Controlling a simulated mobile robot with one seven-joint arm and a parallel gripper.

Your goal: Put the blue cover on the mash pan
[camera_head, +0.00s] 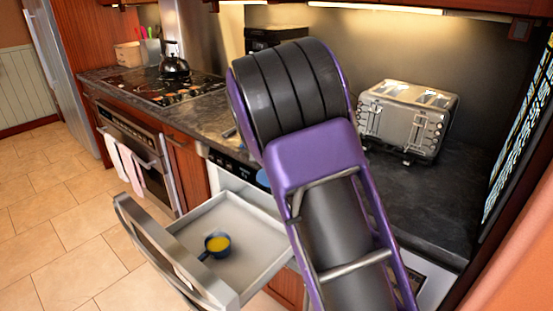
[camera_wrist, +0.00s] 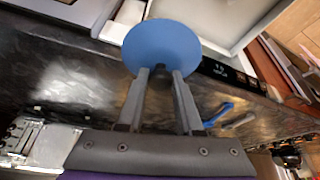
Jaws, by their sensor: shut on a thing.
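The mash pan (camera_head: 217,244) is a small dark blue pan with yellow mash inside. It sits on the floor of the open microwave drawer (camera_head: 262,222), its handle pointing to the lower left. The blue cover (camera_wrist: 162,42) is a round flat disc. My gripper (camera_wrist: 161,76) is shut on the cover's dark knob, with the disc just past the fingertips. The cover is held in the air above the counter's front edge, apart from the pan. In the head view, a sliver of the cover (camera_head: 263,178) shows left of my arm, which hides my gripper.
A blue utensil (camera_wrist: 218,115) and a grey one (camera_wrist: 241,121) lie on the dark counter (camera_head: 420,205). A silver toaster (camera_head: 408,118) stands at the right. A kettle (camera_head: 174,64) stands on the stove at the back left. The drawer's floor around the pan is clear.

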